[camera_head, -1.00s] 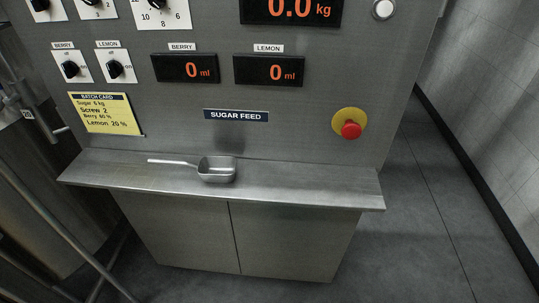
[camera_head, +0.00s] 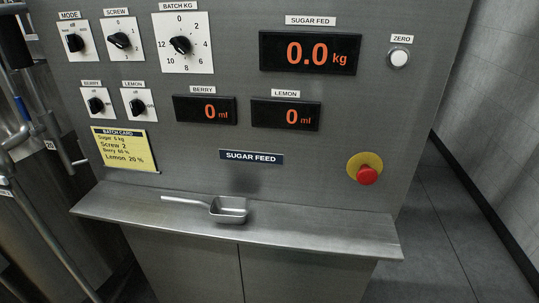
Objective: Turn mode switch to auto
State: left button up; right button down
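The mode switch (camera_head: 75,42) is a black rotary knob on a white plate at the upper left of the grey control panel, under a label reading MODE. Its plate has small print, with "off" legible at the top; the other positions are too small to read surely. I cannot tell exactly where the knob points. Neither of my grippers shows in the head view.
Beside it are the screw knob (camera_head: 119,40) and batch kg dial (camera_head: 181,44). Berry (camera_head: 96,105) and lemon (camera_head: 137,106) knobs sit below. A red emergency button (camera_head: 367,175) is at right. A metal scoop (camera_head: 229,209) lies on the shelf (camera_head: 320,235). Pipes stand at left.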

aim_at(75, 43)
jog(key=u, duration=1.3)
